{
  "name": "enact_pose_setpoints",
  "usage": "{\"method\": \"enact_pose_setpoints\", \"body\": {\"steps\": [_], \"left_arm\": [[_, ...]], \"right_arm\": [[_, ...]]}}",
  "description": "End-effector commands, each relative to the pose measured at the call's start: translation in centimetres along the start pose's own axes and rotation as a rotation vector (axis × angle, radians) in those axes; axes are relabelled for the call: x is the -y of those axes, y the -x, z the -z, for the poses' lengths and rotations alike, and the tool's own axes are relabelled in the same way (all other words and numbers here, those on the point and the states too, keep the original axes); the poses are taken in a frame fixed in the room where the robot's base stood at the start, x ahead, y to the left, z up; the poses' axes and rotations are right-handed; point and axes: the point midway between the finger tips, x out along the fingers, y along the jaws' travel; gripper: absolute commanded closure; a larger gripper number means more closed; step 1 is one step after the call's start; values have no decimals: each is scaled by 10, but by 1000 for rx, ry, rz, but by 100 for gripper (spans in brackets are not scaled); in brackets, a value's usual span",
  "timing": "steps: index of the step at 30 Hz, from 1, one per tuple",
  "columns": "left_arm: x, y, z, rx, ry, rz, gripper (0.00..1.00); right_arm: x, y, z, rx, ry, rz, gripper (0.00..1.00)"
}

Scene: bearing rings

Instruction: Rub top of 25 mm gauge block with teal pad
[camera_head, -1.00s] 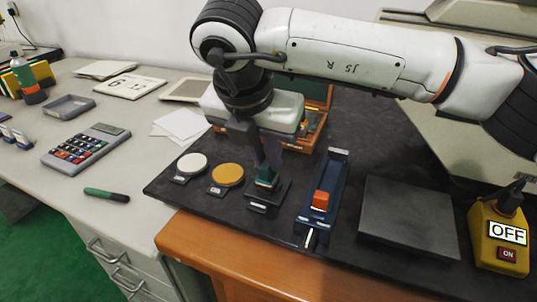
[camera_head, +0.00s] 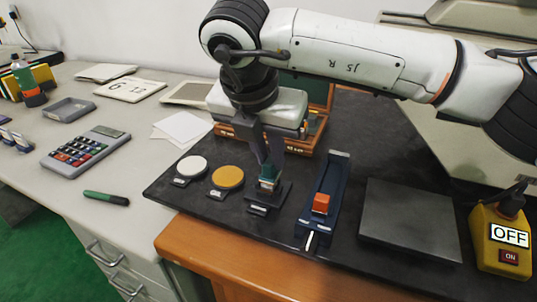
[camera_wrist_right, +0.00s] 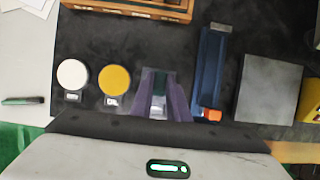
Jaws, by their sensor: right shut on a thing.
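The teal pad (camera_head: 267,184) is a small dark-teal block low over a black labelled stand (camera_head: 257,208). My right gripper (camera_head: 268,176) points down and is shut on the teal pad. I cannot tell whether the pad touches the stand. In the right wrist view, the pad (camera_wrist_right: 158,104) shows between the purple-grey fingers. A blue rail-like holder (camera_head: 332,180) lies just right of the gripper, with an orange-red block (camera_head: 320,203) near its front end. I cannot identify the 25 mm gauge block for certain. My left gripper is not in view.
A white disc (camera_head: 192,165) and an amber disc (camera_head: 228,177) sit left of the gripper. A wooden case (camera_head: 308,140) stands behind. A dark grey plate (camera_head: 410,222) and a yellow switch box (camera_head: 500,240) are at the right. A calculator (camera_head: 86,152) lies far left.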

Motion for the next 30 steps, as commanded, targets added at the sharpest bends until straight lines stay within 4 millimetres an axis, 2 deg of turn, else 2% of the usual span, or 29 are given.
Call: {"method": "enact_pose_setpoints", "body": {"steps": [20,30], "left_arm": [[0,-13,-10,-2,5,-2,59],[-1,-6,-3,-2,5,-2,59]], "right_arm": [[0,2,8,1,-1,1,100],[0,20,0,1,-1,0,100]]}}
